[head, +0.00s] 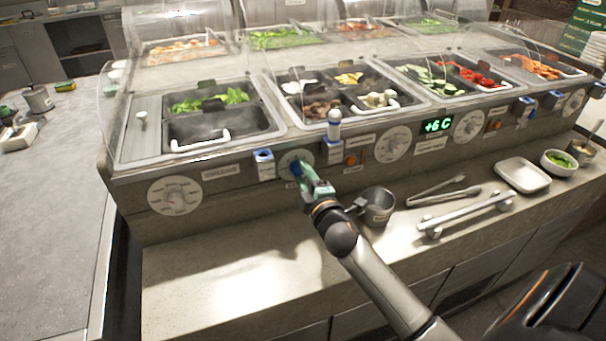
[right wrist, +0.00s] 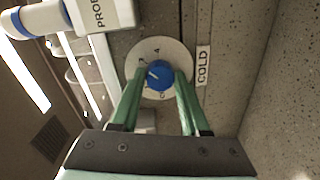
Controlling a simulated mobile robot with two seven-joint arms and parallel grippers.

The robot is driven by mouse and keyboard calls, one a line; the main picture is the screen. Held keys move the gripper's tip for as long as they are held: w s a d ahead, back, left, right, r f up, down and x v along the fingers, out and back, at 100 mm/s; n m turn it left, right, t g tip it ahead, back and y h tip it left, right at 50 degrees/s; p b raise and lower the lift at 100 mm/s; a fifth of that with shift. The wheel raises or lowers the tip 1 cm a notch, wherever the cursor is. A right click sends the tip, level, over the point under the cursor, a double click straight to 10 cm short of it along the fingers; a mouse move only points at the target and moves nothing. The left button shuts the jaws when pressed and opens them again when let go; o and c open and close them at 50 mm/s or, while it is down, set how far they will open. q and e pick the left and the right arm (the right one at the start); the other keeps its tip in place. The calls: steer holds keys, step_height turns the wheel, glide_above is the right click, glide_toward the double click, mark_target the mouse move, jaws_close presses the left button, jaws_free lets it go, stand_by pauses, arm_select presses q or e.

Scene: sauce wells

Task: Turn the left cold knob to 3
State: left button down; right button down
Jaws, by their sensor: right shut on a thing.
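The left cold knob is blue with a white pointer mark and sits on a round white dial on the counter's front panel. In the right wrist view the knob (right wrist: 158,75) lies between the green fingers of my right gripper (right wrist: 160,82), which is shut on it. The pointer mark aims toward the upper left of that picture. A 4 shows on the dial (right wrist: 176,52) and a COLD label (right wrist: 203,66) is beside it. In the head view my right gripper (head: 303,176) covers much of the dial (head: 288,157). My left gripper is not in view.
A white-and-blue probe (head: 334,126) stands in a holder just right of the dial. Larger white dials (head: 175,196) (head: 393,145) flank it. A metal cup (head: 379,207), tongs (head: 436,190) and a white tray (head: 522,175) are on the ledge. The ledge's left part is clear.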

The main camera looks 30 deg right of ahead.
steer(key=shift+c, duration=2)
jaws_free()
steer(key=b+v, duration=0.1)
steer(key=v, duration=1.1)
steer(key=shift+s, duration=0.25)
steer(key=shift+a, duration=0.1)
